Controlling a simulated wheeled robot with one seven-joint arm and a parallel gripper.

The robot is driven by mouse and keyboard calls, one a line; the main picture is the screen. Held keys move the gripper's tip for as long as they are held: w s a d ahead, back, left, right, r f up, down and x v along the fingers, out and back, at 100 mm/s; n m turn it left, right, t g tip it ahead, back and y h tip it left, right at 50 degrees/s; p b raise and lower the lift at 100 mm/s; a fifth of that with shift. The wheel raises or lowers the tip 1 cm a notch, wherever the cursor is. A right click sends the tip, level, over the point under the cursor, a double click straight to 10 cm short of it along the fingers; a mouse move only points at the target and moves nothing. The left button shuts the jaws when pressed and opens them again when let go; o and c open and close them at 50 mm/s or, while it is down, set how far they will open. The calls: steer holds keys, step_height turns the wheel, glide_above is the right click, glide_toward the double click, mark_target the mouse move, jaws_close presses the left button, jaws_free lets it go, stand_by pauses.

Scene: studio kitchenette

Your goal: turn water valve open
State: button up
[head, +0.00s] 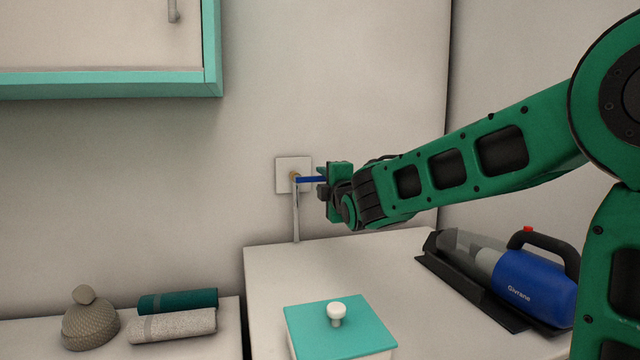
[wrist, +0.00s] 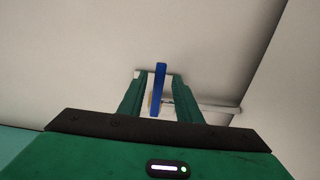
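The water valve has a blue lever handle (head: 311,179), which points right, about level, from a white square wall plate (head: 283,167). A thin metal pipe (head: 296,215) runs down from the valve to the counter. My gripper (head: 323,180) is at the free right end of the lever. In the wrist view, the blue handle (wrist: 160,84) lies between the two green fingers of my gripper (wrist: 159,80). Gaps show on both sides of the handle, so the fingers are open around it. The valve body is partly hidden behind the handle and fingers in the wrist view.
A teal-lidded box (head: 358,326) with a white knob stands on the white counter (head: 275,272). A blue handheld vacuum (head: 535,285) lies at the right. Rolled towels (head: 172,326) and a knitted item (head: 90,325) are at the left. A teal-framed cabinet (head: 110,84) hangs upper left.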

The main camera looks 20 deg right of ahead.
steer(key=shift+w, duration=1.05)
jaws_close()
steer(key=shift+d, duration=0.1)
